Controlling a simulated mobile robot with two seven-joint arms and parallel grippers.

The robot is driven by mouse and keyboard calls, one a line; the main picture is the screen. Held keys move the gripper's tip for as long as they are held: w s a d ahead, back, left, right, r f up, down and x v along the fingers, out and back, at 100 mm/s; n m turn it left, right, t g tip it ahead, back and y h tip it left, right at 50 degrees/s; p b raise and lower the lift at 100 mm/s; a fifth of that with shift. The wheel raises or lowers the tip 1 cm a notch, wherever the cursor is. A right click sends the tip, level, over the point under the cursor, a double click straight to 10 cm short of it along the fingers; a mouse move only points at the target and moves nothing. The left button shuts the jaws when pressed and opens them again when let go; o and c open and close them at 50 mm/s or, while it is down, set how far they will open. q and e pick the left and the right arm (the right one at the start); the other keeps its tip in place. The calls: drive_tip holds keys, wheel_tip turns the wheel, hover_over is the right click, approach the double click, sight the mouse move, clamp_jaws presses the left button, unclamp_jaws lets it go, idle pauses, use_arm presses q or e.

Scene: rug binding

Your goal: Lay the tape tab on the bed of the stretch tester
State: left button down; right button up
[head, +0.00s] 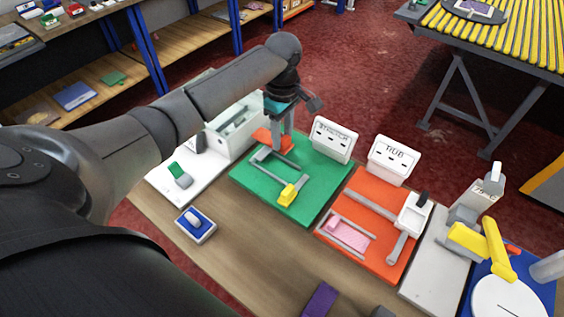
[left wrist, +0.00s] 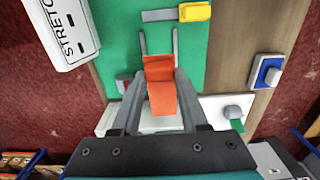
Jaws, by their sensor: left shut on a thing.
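The orange tape tab (head: 263,139) is between the fingers of my left gripper (head: 281,147), which is shut on it. In the left wrist view the tab (left wrist: 161,90) lies lengthwise between the fingers (left wrist: 160,92). The stretch tester has a green base (head: 313,177), grey rails (head: 264,172), a yellow clamp block (head: 290,194) and a white STRETCH sign (head: 333,139). The tab is at the far end of the rails; I cannot tell whether it touches the bed. My right gripper is not clearly seen.
An orange RUB tester (head: 378,259) with a pink piece (head: 349,233) stands to the right. A white box (head: 238,131), a white plate with a green lever (head: 180,175) and a blue switch (head: 196,225) are on the left. Bare wooden table (head: 243,259) lies in front.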

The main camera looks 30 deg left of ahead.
use_arm(q)
wheel_tip(320, 180, down, 6)
drive_tip(key=shift+r+b, duration=0.2)
drive_tip(key=shift+b, duration=0.25)
wheel_tip(320, 180, down, 4)
drive_tip(key=shift+b, duration=0.55)
drive_tip(key=shift+f, duration=0.1)
drive_tip(key=shift+f, duration=0.2)
drive_tip(key=shift+c, duration=2.1)
unclamp_jaws()
drive_tip(key=shift+r, duration=0.15)
wheel_tip(320, 180, up, 12)
drive_tip(key=p, duration=0.2)
drive_tip(key=shift+r+p, duration=0.1)
drive_tip(key=shift+p, duration=0.25)
